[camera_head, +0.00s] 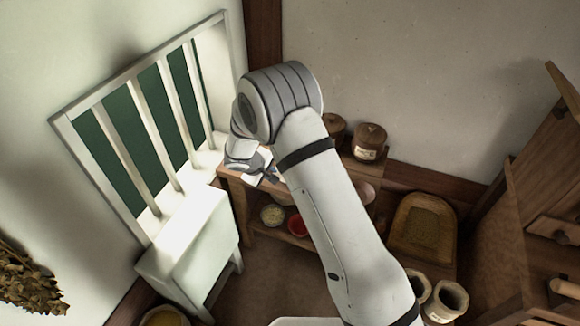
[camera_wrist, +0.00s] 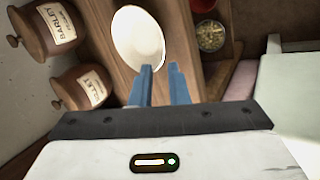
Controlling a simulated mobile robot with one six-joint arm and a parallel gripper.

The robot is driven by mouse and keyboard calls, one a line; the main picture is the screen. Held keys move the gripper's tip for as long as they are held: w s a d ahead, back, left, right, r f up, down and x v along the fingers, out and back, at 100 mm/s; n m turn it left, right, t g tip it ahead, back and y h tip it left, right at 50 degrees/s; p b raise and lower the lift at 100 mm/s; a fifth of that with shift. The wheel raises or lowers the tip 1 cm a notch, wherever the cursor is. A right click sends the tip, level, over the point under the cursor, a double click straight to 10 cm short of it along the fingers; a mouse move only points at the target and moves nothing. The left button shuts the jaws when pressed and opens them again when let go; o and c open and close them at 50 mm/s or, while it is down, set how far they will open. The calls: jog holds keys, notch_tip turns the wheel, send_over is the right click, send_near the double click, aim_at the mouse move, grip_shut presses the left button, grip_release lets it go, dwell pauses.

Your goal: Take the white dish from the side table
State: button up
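The white dish (camera_wrist: 136,36) lies on the wooden top of the side table (camera_wrist: 180,30) in the wrist view. My gripper (camera_wrist: 160,67) has two blue fingers with a clear gap between them. The left fingertip overlaps the dish's near edge in the picture; the right fingertip is just outside its rim. I cannot tell whether either finger touches the dish. In the head view the side table (camera_head: 232,180) stands in the corner by the window, and my arm hides much of its top. The dish cannot be made out surely there.
Two lidded wooden jars, labelled barley (camera_wrist: 48,27) and another (camera_wrist: 82,87), stand beside the dish. A grain bowl (camera_head: 272,214) and a red bowl (camera_head: 297,225) sit on the lower shelf. A white cabinet (camera_head: 190,245) stands left, sacks (camera_head: 446,301) at right.

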aim_at(279, 187)
jog(key=x, duration=0.7)
jog(key=shift+s+d+p, duration=0.2)
jog(key=shift+s+p, duration=0.1)
jog(key=shift+s, duration=0.05)
jog(key=shift+c, duration=0.3)
jog(key=shift+s, duration=0.1)
grip_shut()
